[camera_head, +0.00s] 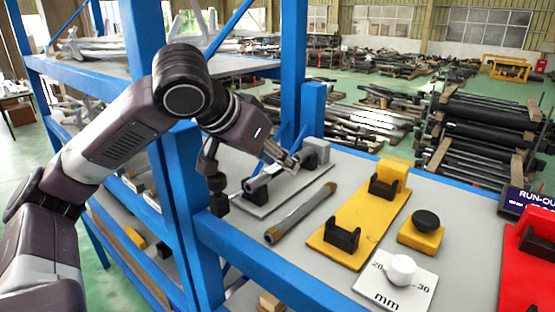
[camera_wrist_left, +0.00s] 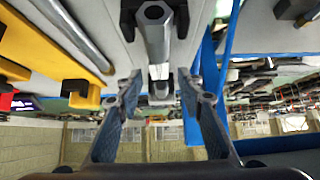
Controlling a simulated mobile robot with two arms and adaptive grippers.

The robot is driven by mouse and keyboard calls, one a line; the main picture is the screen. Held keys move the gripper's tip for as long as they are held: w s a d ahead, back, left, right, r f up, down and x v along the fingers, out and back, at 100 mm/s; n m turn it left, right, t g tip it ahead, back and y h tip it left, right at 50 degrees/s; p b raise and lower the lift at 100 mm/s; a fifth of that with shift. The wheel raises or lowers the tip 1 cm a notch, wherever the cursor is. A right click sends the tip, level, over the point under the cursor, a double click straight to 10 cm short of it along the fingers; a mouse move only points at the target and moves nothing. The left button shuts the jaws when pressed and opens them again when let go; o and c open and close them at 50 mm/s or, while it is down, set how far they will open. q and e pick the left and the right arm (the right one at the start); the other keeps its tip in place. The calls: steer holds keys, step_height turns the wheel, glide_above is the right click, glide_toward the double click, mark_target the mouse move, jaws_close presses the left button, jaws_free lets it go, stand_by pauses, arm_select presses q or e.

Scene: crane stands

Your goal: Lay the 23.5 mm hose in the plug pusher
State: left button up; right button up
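A grey hose with a hexagonal end (camera_wrist_left: 155,40) lies in a black cradle on a grey plate fixture (camera_head: 262,208). My left gripper (camera_head: 290,163) is over this fixture. In the left wrist view its two fingers (camera_wrist_left: 158,76) are spread on either side of the hose, with a gap on both sides. A second hose (camera_head: 302,212), grey with brass-coloured ends, lies on the bench to the right of that fixture. A yellow fixture (camera_head: 343,212) with two black cradles is empty. I cannot tell from the frames which fixture is the plug pusher. My right gripper is not in view.
A white dial marked 20 to 30 mm (camera_head: 389,291) and a yellow box with a black knob (camera_head: 421,238) stand right of the yellow fixture. A red fixture (camera_head: 530,262) and a run-out display (camera_head: 531,200) are at the far right. Blue rack posts (camera_head: 190,205) stand close to my left arm.

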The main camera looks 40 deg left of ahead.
arm_select(q)
steer(key=v, duration=1.2)
